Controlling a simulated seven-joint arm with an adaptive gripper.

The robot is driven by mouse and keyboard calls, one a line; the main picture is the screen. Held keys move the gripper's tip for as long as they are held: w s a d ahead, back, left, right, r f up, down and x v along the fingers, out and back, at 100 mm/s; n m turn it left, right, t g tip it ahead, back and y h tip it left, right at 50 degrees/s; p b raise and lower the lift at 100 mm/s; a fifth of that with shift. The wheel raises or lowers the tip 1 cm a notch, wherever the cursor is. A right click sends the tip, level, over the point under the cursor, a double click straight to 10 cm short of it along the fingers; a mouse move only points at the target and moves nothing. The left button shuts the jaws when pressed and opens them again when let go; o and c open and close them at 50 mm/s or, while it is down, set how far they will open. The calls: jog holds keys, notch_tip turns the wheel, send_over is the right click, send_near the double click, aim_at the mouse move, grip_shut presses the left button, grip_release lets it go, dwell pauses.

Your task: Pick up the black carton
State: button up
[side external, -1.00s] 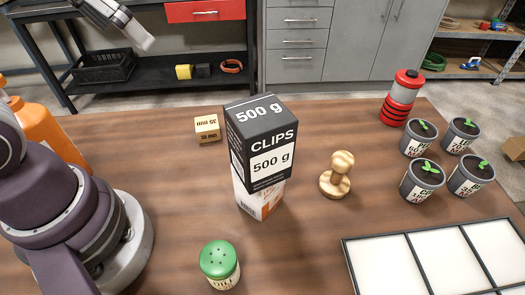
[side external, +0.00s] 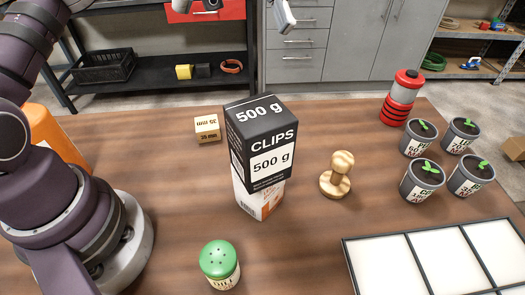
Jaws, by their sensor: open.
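The black carton (side external: 262,142) is a box marked "CLIPS" and "500 g". It stands upright on top of a white and orange box (side external: 258,200) near the middle of the wooden table. The lower box is mostly covered by it. My gripper (side external: 282,17) shows only in part at the top edge of the picture, high above and behind the carton, apart from it. Its fingers hold nothing that I can see.
Several potted seedlings (side external: 422,180), a red-topped canister (side external: 401,98) and a divided white tray (side external: 430,262) are at right. An orange bottle (side external: 58,137) is partly hidden behind my arm.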

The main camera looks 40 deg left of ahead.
jog(key=w+a+r+m+h, duration=0.2)
jog(key=a+r+h, duration=0.1)
jog(key=a+h, duration=0.15)
jog(key=h, duration=0.2)
send_near(274, 138)
jog(key=shift+y, duration=0.25)
jog(key=x, duration=0.7)
jog(key=shift+r, duration=0.2)
jog(key=c, duration=1.3)
